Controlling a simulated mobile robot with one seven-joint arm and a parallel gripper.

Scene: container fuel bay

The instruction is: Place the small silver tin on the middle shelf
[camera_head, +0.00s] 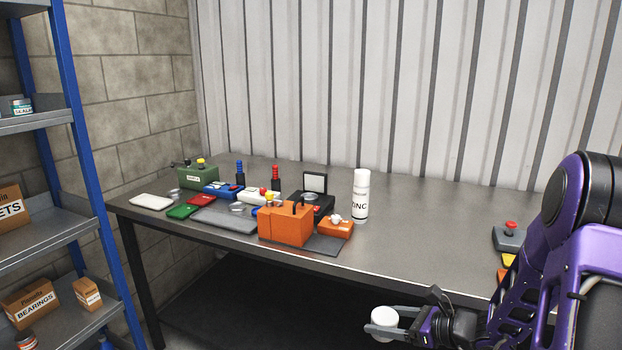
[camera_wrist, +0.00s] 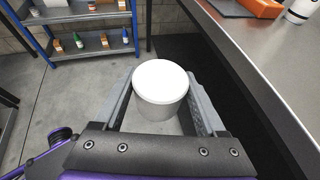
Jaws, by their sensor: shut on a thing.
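My gripper (camera_head: 386,328) is shut on a small round tin (camera_head: 384,315) with a white top, held upright in front of the workbench. In the wrist view the tin (camera_wrist: 161,82) sits between the two fingers, its side pale silver-grey. A blue-framed rack with grey shelves stands at the left in the head view, well away from my gripper. One shelf (camera_head: 62,232) at mid height holds a carton at its left and has bare room to the right. The rack (camera_wrist: 98,54) also shows at the top left of the wrist view. The rack is cut off by the frame.
The workbench (camera_head: 430,240) carries an orange box (camera_head: 285,226), a white spray can (camera_head: 361,196), a green box (camera_head: 197,177) and several small items. Its edge runs close beside my gripper. A higher shelf (camera_head: 35,121) holds a small tin; a lower shelf (camera_head: 72,324) holds cartons.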

